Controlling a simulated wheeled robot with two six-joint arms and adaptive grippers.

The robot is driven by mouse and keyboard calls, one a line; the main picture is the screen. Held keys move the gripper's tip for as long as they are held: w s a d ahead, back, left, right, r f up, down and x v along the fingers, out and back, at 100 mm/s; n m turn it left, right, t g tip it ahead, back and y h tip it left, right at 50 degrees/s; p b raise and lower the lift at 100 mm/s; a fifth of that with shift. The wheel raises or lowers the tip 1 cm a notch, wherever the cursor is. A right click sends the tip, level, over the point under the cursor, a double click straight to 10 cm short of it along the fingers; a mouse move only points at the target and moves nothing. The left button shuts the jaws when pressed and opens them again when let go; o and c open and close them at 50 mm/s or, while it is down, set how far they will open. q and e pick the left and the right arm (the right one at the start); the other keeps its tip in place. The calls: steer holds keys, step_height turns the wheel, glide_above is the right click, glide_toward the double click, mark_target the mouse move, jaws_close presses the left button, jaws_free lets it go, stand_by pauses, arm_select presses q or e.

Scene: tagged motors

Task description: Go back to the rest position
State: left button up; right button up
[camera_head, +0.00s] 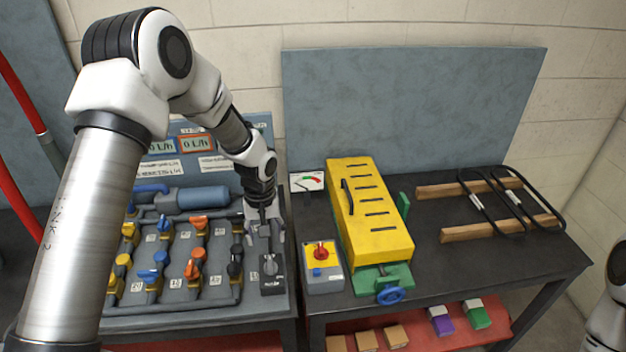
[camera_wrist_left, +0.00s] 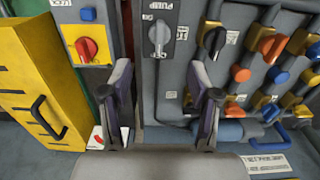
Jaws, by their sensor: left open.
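My left arm comes in from the left in the head view. Its gripper (camera_head: 264,228) points down over the right edge of the valve panel (camera_head: 190,308), just behind a grey box with a grey pump knob (camera_head: 270,264). In the left wrist view, the fingers of the left gripper (camera_wrist_left: 160,82) are spread apart with nothing between them. The pump knob (camera_wrist_left: 159,36) shows ahead of the fingertips, apart from them. My right arm shows only as a white part at the lower right edge of the head view; its gripper is out of sight.
A grey box with a red knob (camera_head: 320,252) and a yellow slotted housing (camera_head: 374,215) stand right of the panel. Belts (camera_head: 490,200) lie on wooden bars farther right. Coloured valves (camera_head: 195,262) crowd the panel. A red lower shelf (camera_head: 410,328) holds several small boxes.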

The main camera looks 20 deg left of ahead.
arm_select(q)
steer(key=s+d+f+m+b, duration=0.3)
steer(key=s+d+f, duration=0.1)
steer(key=s+f, duration=0.8)
steer(key=s+d+f+m+b, duration=0.3)
steer(key=s+f, duration=0.8)
steer(key=s, duration=0.5)
steer(key=shift+d+f, duration=0.4)
steer(key=shift+d, duration=0.2)
steer(key=shift+w, duration=0.1)
steer(key=shift+c, duration=0.4)
